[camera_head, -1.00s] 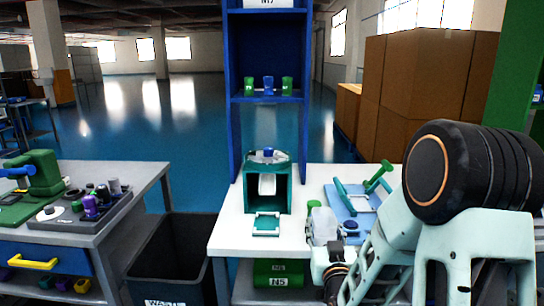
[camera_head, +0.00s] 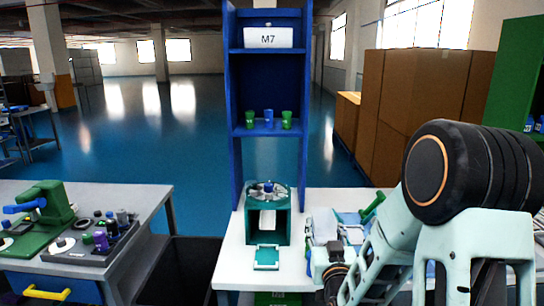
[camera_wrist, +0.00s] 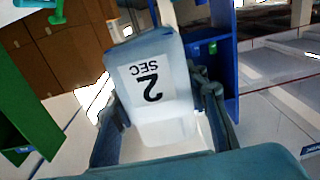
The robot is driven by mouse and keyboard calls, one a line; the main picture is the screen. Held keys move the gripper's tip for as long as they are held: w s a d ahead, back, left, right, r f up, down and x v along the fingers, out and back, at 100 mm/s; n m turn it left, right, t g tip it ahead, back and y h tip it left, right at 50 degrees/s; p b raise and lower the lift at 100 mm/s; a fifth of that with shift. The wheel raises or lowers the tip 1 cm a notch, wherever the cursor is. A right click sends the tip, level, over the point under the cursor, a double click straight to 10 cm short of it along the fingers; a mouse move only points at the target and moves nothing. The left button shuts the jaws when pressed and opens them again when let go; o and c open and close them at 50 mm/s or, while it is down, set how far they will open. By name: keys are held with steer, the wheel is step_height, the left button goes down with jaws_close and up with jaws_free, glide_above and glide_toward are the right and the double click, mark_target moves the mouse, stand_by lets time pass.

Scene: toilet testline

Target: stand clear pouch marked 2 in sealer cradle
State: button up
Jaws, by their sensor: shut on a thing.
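My gripper (camera_wrist: 160,108) is shut on a clear pouch (camera_wrist: 150,80) whose white label reads "2 SEC", upside down in the wrist view. In the head view the pouch (camera_head: 323,228) is a pale, translucent shape above the right bench, in front of a blue plate. My gripper's fingers are mostly hidden there behind my wrist. A teal open-fronted box (camera_head: 268,219) with a round top and a small tray (camera_head: 266,257) in front stands left of the pouch. A green lever (camera_head: 373,207) rises behind the pouch. I cannot tell which fixture holds the sealer cradle.
A blue shelf (camera_head: 236,130) marked M7 stands behind the bench (camera_head: 233,258), holding green and blue cups (camera_head: 268,119). The left bench (camera_head: 150,202) carries a green machine (camera_head: 46,210). A dark bin (camera_head: 185,265) stands between the benches. Stacked cartons (camera_head: 420,80) stand at right.

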mark_target(323, 225)
step_height(323, 225, up, 7)
steer(key=p, duration=0.5)
steer(key=w+a+f+b, duration=0.3)
steer(key=a+f+b, duration=0.3)
steer(key=b, duration=0.5)
steer(key=w+a+f+b, duration=0.4)
steer(key=a+f+b, duration=0.2)
steer(key=f+b, duration=0.5)
steer(key=shift+w+a, duration=0.2)
steer(key=shift+a, duration=0.1)
